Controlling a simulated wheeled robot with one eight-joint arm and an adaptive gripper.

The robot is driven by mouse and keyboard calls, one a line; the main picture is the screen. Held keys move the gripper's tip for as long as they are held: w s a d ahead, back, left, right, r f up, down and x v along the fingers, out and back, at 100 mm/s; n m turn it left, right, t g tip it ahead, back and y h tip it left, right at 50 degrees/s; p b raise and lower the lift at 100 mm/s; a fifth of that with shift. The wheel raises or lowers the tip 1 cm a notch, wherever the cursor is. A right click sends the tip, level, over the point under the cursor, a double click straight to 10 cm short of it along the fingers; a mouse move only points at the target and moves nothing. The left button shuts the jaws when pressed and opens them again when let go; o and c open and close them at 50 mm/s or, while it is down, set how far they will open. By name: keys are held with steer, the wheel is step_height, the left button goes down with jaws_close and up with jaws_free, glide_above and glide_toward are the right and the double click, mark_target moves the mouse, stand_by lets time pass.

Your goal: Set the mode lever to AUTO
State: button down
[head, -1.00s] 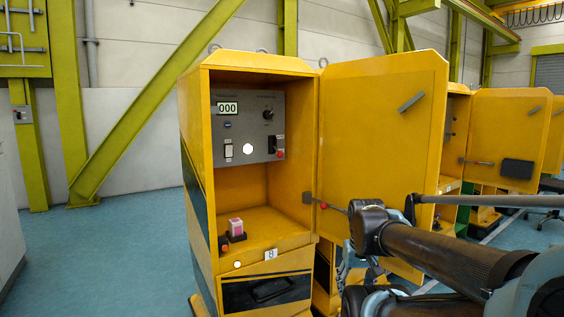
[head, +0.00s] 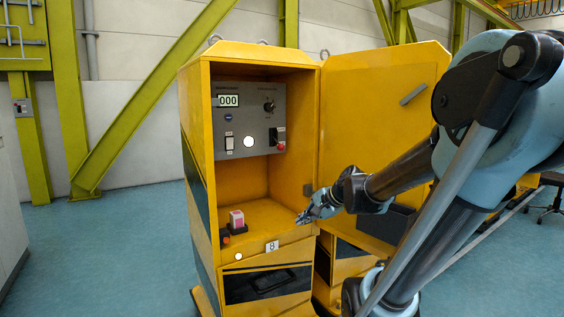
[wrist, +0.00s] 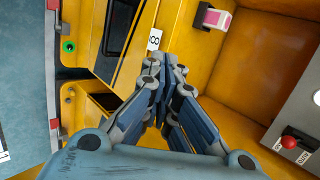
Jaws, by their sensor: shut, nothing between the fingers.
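The mode lever (head: 281,143) has a red ball knob and sits at the lower right of the grey control panel (head: 262,103) inside the yellow cabinet. In the wrist view, the red knob (wrist: 288,142) shows at the right edge, with small labels beside it that I cannot read fully. My gripper (head: 301,219) is at the cabinet's front opening, below and right of the lever and apart from it. In the wrist view, its fingers (wrist: 166,62) are shut and empty, pointing towards the number 8 plate.
The cabinet door (head: 372,105) stands open at the right, behind my arm. A pink block (head: 237,217) on a dark base sits on the cabinet floor, left of my gripper. A number 8 plate (head: 272,246) marks the front edge. The cabinet's interior between gripper and panel is clear.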

mark_target(278, 144)
steer(key=w+a+r+m+t+y, duration=0.1)
steer(key=w+a+r+m+t, duration=0.1)
steer(key=w+m, duration=0.5)
steer(key=w+a+r+m+t+y, duration=0.1)
steer(key=w+a+r+m+t, duration=0.2)
steer(key=w, duration=1.1)
steer(key=w+a+r+m+t+y, duration=0.2)
steer(key=w+a+r+m+t, duration=0.1)
steer(key=w+r+m, duration=0.6)
steer(key=shift+w+a+m, duration=0.45)
steer(key=shift+w+m, duration=0.35)
steer(key=shift+w, duration=0.05)
steer(key=shift+r, duration=0.1)
